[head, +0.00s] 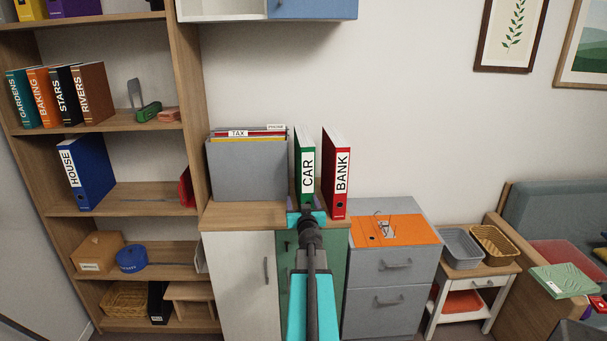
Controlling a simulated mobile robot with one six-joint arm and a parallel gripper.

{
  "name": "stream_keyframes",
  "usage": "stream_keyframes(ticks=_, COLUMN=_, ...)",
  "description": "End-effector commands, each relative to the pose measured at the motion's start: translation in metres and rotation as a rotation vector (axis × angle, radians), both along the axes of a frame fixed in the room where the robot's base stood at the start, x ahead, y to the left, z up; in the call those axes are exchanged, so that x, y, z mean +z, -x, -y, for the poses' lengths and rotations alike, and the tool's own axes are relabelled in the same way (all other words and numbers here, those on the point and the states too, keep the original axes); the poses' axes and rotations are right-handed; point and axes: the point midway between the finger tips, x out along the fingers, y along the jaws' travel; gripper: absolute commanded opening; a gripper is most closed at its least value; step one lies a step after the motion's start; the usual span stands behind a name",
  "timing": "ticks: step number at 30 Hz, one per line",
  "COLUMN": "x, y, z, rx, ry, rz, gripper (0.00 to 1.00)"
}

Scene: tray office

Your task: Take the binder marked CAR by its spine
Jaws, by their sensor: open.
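The green binder marked CAR (307,171) stands upright on the wooden cabinet top, its white label and spine facing me. My gripper (306,212) is at the foot of its spine, in front of the cabinet's edge. It is open; the finger tips are small here, and I cannot tell whether they touch the spine. The lower end of the spine is partly hidden by my gripper. The red binder marked BANK (341,178) stands upright just to the right, with a narrow gap between the two.
A grey file box (246,172) with folders marked TAX stands close on the left of the CAR binder. A grey drawer unit (391,279) with an orange folder (372,231) and glasses is at the right. A bookshelf (193,107) stands at the left.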

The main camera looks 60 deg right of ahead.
Motion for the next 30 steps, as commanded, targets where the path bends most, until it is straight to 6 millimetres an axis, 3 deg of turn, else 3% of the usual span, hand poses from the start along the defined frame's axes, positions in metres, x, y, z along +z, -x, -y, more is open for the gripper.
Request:
stream_keyframes(ticks=3, x=0.022, y=0.014, z=0.014, rx=0.007, ry=0.034, rz=0.026, gripper=0.65)
stream_keyframes(ticks=7, x=0.034, y=0.020, z=0.019, rx=0.015, ry=0.049, rz=0.041, gripper=0.65)
stream_keyframes(ticks=21, x=0.035, y=0.019, z=0.021, rx=0.017, ry=0.051, rz=0.041, gripper=0.65)
stream_keyframes(ticks=30, x=0.035, y=0.006, z=0.037, rx=0.018, ry=0.052, rz=0.041, gripper=0.65)
